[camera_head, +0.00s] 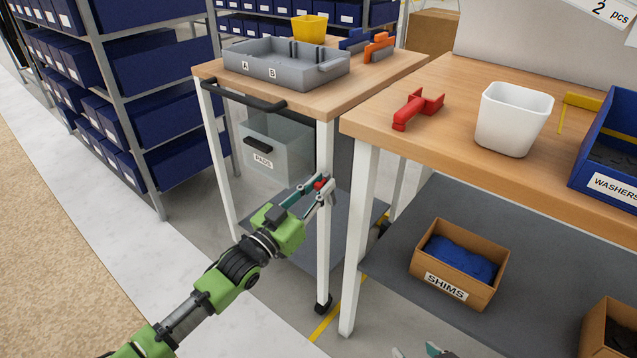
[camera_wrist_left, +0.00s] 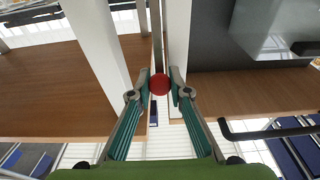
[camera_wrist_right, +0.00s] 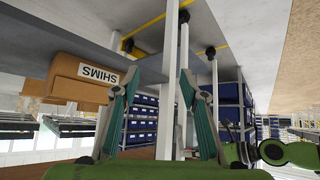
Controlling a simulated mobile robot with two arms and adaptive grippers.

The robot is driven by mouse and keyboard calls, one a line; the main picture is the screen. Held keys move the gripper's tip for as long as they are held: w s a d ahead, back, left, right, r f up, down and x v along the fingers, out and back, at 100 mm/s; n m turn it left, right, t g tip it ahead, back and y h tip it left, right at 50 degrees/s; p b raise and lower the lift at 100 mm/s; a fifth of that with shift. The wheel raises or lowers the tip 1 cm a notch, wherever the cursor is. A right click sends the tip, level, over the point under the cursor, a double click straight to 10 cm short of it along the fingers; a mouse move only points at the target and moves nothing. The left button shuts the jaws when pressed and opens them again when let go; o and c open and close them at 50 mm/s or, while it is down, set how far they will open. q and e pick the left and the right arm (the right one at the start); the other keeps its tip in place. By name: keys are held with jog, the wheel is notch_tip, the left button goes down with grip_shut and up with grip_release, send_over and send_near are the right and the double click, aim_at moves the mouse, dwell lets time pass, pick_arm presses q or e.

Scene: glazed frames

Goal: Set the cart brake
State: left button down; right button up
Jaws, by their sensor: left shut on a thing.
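The cart (camera_head: 300,105) has a wooden top, white legs, a black handle and a grey lower shelf, and stands left of the workbench. A small red knob (camera_head: 321,184), apparently the brake's, is by the cart's near right leg below the top. My left gripper (camera_head: 325,189) is shut on this knob. In the left wrist view the red knob (camera_wrist_left: 159,84) sits between the two fingertips. My right gripper (camera_wrist_right: 160,76) is open and empty in the right wrist view, below the bench. Only its fingertips show at the bottom edge of the head view.
The workbench (camera_head: 450,95) bears a red clamp-like part (camera_head: 415,108), a white bin (camera_head: 513,120) and a blue washers bin (camera_head: 610,150). A shims box (camera_head: 459,263) is on its lower shelf. The cart carries a grey tray (camera_head: 285,62). Blue-bin shelving (camera_head: 150,95) stands left.

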pick_arm(q)
jog(key=shift+w+p, duration=0.1)
jog(key=shift+p, duration=0.2)
pick_arm(e)
jog(key=shift+s+d+f+g+h, duration=0.15)
jog(key=shift+s+d+f+g, duration=0.2)
jog(key=shift+s, duration=0.4)
jog(key=shift+s+d+f+g+h, duration=0.15)
jog(key=shift+s+f+g, duration=0.3)
jog(key=shift+s, duration=0.25)
jog(key=shift+s+d+f+g+h, duration=0.1)
jog(key=shift+s+d+f+g, duration=0.25)
jog(key=shift+s, duration=0.4)
jog(key=shift+a, duration=0.1)
pick_arm(q)
jog(key=c, duration=1.9)
grip_release()
jog(key=v, duration=1.2)
jog(key=shift+r, duration=0.2)
